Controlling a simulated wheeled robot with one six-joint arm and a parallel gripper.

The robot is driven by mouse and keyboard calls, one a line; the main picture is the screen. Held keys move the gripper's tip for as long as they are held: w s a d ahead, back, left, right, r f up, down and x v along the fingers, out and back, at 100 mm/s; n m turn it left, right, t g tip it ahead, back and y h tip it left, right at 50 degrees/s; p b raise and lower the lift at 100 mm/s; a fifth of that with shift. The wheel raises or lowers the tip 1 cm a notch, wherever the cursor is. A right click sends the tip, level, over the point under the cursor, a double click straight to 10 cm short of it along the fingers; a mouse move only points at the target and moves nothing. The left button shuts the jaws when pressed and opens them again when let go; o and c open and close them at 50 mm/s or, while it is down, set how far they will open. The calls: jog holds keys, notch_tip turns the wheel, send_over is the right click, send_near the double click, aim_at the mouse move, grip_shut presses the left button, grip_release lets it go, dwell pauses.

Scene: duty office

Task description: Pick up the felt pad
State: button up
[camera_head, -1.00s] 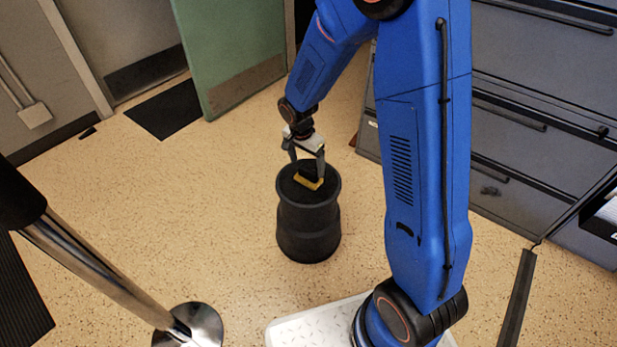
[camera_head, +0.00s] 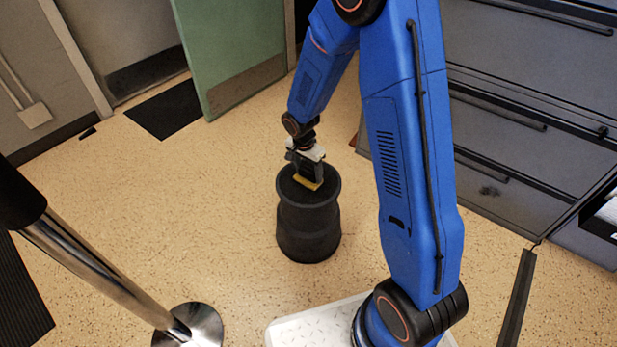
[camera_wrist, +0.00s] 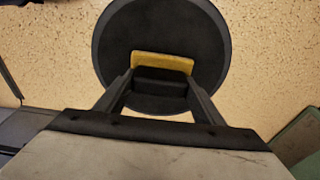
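The felt pad (camera_head: 308,184) is a small block with a black upper part and a yellow base. It sits on the round top of a black, waisted stool-like drum (camera_head: 308,228). In the wrist view the pad (camera_wrist: 161,62) lies near the middle of the drum's black disc (camera_wrist: 210,45). My gripper (camera_head: 306,175) points down over the drum. In the wrist view my gripper's fingers (camera_wrist: 160,82) stand on both sides of the pad's black part and appear to touch it. The pad still appears to rest on the drum top.
A chrome barrier post (camera_head: 105,275) with a round base stands at the lower left. Grey drawer cabinets (camera_head: 530,110) line the right. A green door (camera_head: 232,50) and a dark mat (camera_head: 166,108) are at the back. The speckled floor around the drum is clear.

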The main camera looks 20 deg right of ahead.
aim_at(309, 169)
jog(key=shift+c, duration=1.3)
notch_tip(309, 169, up, 10)
jog(key=shift+r, duration=0.1)
jog(key=shift+o, duration=0.6)
jog(key=shift+d, duration=0.1)
